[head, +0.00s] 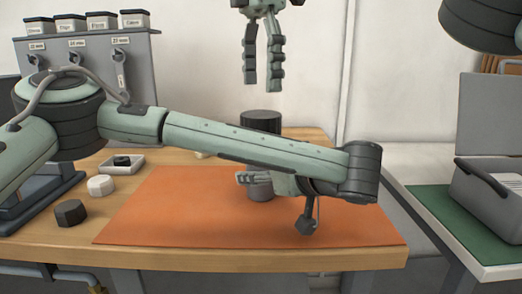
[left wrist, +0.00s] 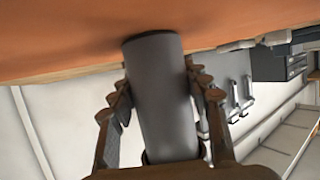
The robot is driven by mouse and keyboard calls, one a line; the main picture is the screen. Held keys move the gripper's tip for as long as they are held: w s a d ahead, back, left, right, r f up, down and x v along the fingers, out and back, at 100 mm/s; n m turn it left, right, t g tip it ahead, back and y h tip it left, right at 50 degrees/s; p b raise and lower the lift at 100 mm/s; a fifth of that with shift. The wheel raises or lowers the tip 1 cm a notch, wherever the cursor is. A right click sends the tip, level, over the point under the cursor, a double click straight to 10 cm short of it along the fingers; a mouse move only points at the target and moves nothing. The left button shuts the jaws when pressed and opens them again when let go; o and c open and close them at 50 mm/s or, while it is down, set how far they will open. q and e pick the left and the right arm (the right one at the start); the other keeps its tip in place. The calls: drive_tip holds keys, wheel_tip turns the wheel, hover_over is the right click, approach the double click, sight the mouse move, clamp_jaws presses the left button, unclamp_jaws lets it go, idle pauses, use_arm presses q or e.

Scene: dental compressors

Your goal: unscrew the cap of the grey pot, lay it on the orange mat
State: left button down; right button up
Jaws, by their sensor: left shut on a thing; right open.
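The grey pot (head: 262,191) stands upright on the orange mat (head: 170,215), its middle hidden behind my left arm in the head view. Its dark cap (head: 261,118) is on top. My left gripper (head: 252,179) is shut around the pot's body from the side. In the left wrist view the pot (left wrist: 165,110) fills the space between the two fingers, with one end at the mat (left wrist: 70,40). My right gripper (head: 264,75) is open and empty, pointing down above the cap with a gap between them.
A grey panel unit (head: 140,80) stands behind. A grey case (head: 490,190) is on the right. The mat's left and front parts are bare.

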sight(261, 114)
drive_tip(key=shift+f, duration=4)
drive_tip(key=shift+c, duration=0.3)
